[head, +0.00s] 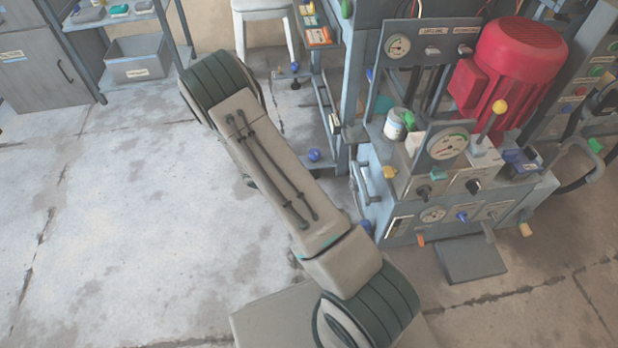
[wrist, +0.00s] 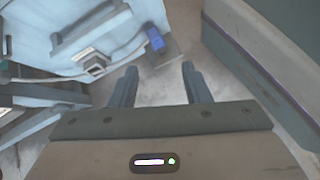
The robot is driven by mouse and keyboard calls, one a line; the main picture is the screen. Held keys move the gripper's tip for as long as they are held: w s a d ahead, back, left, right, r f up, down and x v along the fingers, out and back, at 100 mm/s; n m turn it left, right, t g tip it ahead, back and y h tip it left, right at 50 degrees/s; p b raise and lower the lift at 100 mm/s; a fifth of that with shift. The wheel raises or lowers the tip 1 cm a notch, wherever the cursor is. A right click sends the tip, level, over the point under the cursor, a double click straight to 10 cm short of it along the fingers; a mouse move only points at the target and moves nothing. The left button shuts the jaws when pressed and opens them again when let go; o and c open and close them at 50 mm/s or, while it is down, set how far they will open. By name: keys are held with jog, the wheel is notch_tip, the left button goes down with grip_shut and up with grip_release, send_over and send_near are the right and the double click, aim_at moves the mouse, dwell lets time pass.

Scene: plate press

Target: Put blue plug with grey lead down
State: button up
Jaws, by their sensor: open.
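My gripper (wrist: 158,80) shows in the wrist view, its two fingers apart with nothing between them. A blue piece (wrist: 155,40) is beyond the fingertips, at the edge of a pale blue-grey unit and apart from the fingers; I cannot tell whether it is the plug. In the head view my arm crosses the middle and my gripper is not visible. Small blue pieces show low on the press frame (head: 313,154) and on the pump unit (head: 522,163); neither can be surely told as the plug.
A red motor (head: 518,60) and a gauge (head: 447,144) stand on the pump unit at the right. A dark grey plate (head: 470,260) lies on the floor before it. A shelf with a grey bin (head: 139,58) stands at the back left. The left floor is clear.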

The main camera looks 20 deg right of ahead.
jog(key=s+a+r+m+t+y, duration=0.1)
jog(key=a+r+m+y, duration=0.15)
jog(key=r, duration=0.65)
jog(key=s+a+r+m+y, duration=0.2)
jog(key=r+m+y, duration=0.15)
jog(key=r, duration=0.65)
jog(key=s+a+r+m+t+y, duration=0.2)
jog(key=s+a+r+m+t, duration=0.1)
jog(key=s+r, duration=0.6)
notch_tip(320, 180, up, 3)
jog(key=shift+a+r+m+t+y, duration=0.1)
jog(key=shift+a+m+t+y, duration=0.3)
jog(key=shift+m+t, duration=0.2)
